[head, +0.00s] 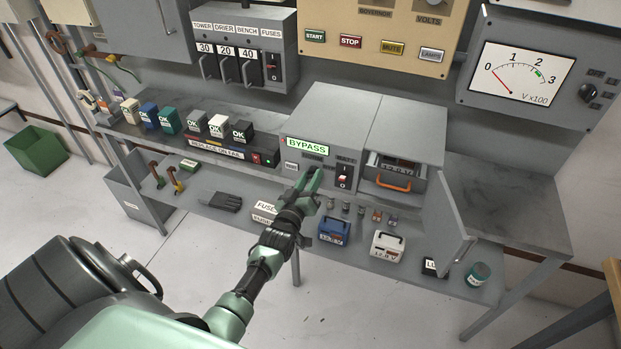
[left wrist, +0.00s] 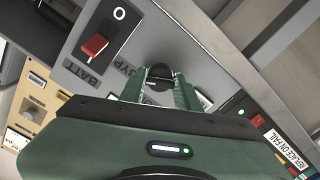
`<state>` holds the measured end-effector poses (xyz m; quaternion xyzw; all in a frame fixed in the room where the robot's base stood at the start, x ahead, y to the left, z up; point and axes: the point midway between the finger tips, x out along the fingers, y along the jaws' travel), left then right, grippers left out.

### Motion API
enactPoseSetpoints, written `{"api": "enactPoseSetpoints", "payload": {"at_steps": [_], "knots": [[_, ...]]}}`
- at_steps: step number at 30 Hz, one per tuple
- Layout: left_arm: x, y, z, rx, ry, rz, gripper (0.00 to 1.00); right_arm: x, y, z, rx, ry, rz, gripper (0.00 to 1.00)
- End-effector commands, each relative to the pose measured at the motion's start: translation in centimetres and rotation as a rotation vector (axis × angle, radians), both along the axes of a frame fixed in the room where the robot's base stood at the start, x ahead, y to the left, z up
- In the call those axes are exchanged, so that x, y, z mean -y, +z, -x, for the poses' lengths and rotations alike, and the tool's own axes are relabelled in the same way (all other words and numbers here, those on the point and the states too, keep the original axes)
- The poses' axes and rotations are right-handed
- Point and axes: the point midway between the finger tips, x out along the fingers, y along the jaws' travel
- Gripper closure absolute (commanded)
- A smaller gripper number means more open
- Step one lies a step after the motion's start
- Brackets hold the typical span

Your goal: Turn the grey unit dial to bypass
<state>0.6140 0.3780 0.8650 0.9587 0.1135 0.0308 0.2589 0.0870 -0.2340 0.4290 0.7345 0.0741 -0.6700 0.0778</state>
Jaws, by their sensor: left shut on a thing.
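The grey unit (head: 328,112) stands on the bench, and its lit green display (head: 307,146) reads BYPASS. My left gripper (head: 312,176) reaches its front panel and covers the dial in the head view. In the left wrist view my left gripper (left wrist: 160,88) has its two fingers around the dark dial (left wrist: 160,76), shut on it. The dial's pointer is mostly hidden between the fingers. A label with the letters BYP shows beside the fingers in the left wrist view. My right gripper is in neither view.
A red BATT switch (head: 344,176) sits right of the dial; it also shows in the left wrist view (left wrist: 94,46). An open bay with an orange-handled module (head: 394,181) and an open door (head: 452,220) are further right. Batteries (head: 334,230) stand on the lower shelf.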

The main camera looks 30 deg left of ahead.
Motion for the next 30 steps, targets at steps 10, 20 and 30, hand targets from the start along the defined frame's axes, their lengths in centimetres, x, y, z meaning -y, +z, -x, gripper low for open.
{"api": "enactPoseSetpoints", "payload": {"at_steps": [10,20,30], "knots": [[0.0,-0.11,0.04,-0.007,0.0,-0.021,1.0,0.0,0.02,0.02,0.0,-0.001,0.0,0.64],[-0.01,-0.09,0.04,-0.007,0.0,-0.02,0.47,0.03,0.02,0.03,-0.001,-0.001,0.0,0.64],[0.18,-0.19,0.77,-0.007,0.0,-0.018,0.47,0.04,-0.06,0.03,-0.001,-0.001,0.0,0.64]]}}
